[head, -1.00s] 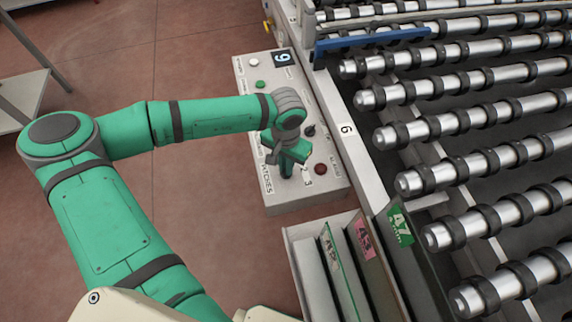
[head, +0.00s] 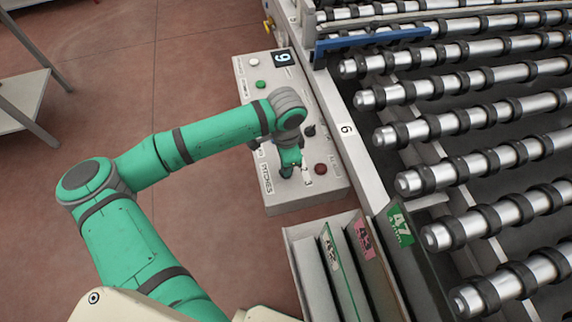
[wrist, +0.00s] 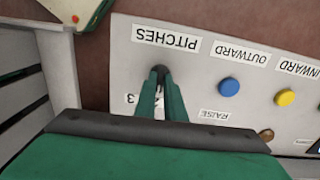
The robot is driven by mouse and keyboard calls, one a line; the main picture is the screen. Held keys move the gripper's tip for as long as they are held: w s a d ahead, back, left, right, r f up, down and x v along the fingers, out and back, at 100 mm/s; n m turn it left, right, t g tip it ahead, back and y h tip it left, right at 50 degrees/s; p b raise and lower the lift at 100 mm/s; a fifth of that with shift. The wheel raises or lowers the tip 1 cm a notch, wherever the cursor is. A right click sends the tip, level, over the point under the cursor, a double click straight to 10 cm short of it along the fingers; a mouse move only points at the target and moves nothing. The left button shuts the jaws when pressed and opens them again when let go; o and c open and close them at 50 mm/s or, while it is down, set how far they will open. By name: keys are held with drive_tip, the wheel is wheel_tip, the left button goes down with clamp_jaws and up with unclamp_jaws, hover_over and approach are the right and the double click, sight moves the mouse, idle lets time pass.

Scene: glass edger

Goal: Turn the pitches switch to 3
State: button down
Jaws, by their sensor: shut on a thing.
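The pitches switch (wrist: 160,70) is a small dark knob on the grey control panel, below the PITCHES label in the wrist view (wrist: 166,38). My gripper (wrist: 161,80) is shut on it, with one green finger on each side; the fingers hide most of the knob and its pointer. In the head view my gripper (head: 288,166) points down at the near end of the panel (head: 285,205). The PITCHES label (head: 267,180) is on its left and a printed 3 (head: 309,183) on its right. The switch's exact setting cannot be told.
Near the switch are a red button (head: 321,169), a dark knob (head: 310,131) and, in the wrist view, blue (wrist: 229,88) and yellow (wrist: 285,97) buttons. A roller conveyor (head: 470,170) stands to the right. A slotted rack (head: 300,245) stands just in front of the panel.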

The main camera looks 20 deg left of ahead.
drive_tip(key=m, duration=0.4)
drive_tip(key=shift+m, duration=2.6)
drive_tip(key=c, duration=1.8)
unclamp_jaws()
drive_tip(key=shift+c, duration=0.2)
drive_tip(key=shift+r, duration=0.15)
wheel_tip(320, 180, up, 11)
drive_tip(key=shift+f, duration=0.2)
